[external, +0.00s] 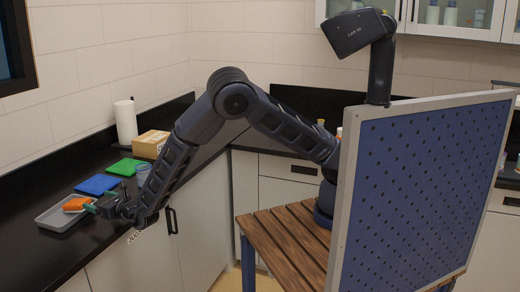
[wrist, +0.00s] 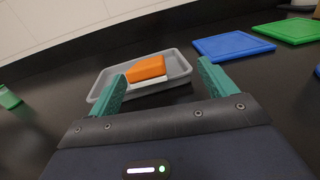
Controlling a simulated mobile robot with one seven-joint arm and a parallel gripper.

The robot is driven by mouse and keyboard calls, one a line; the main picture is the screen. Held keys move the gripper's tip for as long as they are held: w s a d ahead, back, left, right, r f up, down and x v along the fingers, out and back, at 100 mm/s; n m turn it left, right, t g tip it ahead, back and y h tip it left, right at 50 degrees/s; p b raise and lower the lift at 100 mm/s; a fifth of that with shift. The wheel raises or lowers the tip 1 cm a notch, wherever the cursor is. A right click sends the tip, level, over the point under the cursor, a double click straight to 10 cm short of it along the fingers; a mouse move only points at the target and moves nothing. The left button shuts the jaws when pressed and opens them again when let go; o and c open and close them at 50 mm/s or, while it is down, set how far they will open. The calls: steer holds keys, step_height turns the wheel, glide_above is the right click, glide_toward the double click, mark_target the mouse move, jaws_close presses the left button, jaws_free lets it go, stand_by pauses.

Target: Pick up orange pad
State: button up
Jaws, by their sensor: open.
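The orange pad (wrist: 146,69) lies in a shallow grey tray (wrist: 100,88) on the black counter. In the wrist view something white shows under its near edge. The pad also shows in the external view (external: 76,204), at the left, in the tray (external: 52,220). My gripper (wrist: 162,88) is open, with teal fingers spread and nothing between them. In the wrist view the pad appears beyond and between the fingertips. In the external view my gripper (external: 92,206) is just right of the pad. I cannot tell whether a finger touches the tray.
A blue board (external: 98,185) and a green board (external: 127,167) lie farther along the counter. A paper roll (external: 125,122) and a cardboard box (external: 150,144) stand behind them. A green item (wrist: 8,97) is at the wrist view's left edge. Bare counter (wrist: 48,128) lies around the tray.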

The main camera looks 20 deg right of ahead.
mark_target(78, 202)
steer(key=shift+s+a+f+n+g+y, duration=0.2)
steer(key=shift+s+a+f+n, duration=0.1)
steer(key=shift+s, duration=0.15)
steer(key=shift+s+a+f+n+g+y, duration=0.1)
steer(key=shift+s+a+f+n+y, duration=0.15)
steer(key=shift+s, duration=0.2)
steer(key=shift+s+a+f, duration=0.1)
steer(key=shift+s+a, duration=0.1)
steer(key=shift+a, duration=0.05)
steer(key=x, duration=1)
steer(key=shift+w+a, duration=0.1)
steer(key=shift+w, duration=0.2)
steer(key=c, duration=1.1)
steer(key=shift+c, duration=0.3)
step_height(78, 202, up, 20)
